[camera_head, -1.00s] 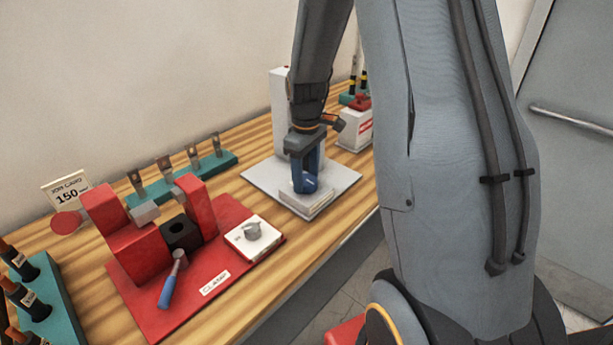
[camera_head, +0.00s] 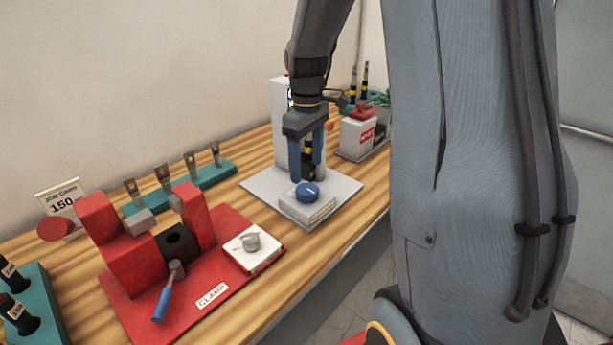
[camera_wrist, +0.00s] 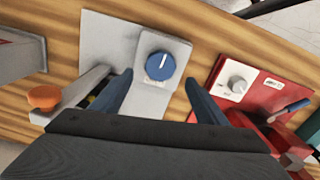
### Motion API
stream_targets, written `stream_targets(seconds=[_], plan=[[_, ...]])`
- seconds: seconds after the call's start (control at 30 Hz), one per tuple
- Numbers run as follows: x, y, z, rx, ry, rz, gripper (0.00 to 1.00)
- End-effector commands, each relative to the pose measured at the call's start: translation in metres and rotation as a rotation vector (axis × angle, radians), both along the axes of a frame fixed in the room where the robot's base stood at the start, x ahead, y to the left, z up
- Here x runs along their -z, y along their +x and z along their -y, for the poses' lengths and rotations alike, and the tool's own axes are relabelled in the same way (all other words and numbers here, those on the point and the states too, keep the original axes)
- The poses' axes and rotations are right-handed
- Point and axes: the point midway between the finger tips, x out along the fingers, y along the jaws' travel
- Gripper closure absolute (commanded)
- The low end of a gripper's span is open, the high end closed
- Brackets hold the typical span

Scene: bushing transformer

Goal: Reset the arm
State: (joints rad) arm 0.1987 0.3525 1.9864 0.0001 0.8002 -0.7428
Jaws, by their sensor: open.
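My gripper (camera_head: 307,163) is open and empty, pointing down above a grey base plate (camera_head: 258,186) on the wooden bench. Its two blue fingers stand apart. A blue knob (camera_head: 307,192) on a pale block sits just below the fingertips, apart from them. In the wrist view the blue knob (camera_wrist: 160,66) with its white mark shows between and beyond the fingers (camera_wrist: 162,98). My arm comes down from the top of the head view, and a large grey arm link fills its right side.
A red clamp fixture (camera_head: 150,240) with a blue-handled lever and a white dial box (camera_head: 254,247) stands at left. A teal rack (camera_head: 210,180) holds several lugs behind. A white box with a red top (camera_head: 358,135) stands behind right. A job card (camera_head: 62,200) reads 150.

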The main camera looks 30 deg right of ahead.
Motion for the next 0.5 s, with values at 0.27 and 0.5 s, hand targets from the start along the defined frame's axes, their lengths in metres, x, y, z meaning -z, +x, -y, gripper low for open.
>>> stream_targets(seconds=[0.27, 0.5], plan=[[-0.0064, -0.0004, 0.0000, 0.000, 0.000, 0.000, 0.32], [-0.0061, -0.0004, 0.0000, 0.000, 0.000, 0.000, 0.32]])
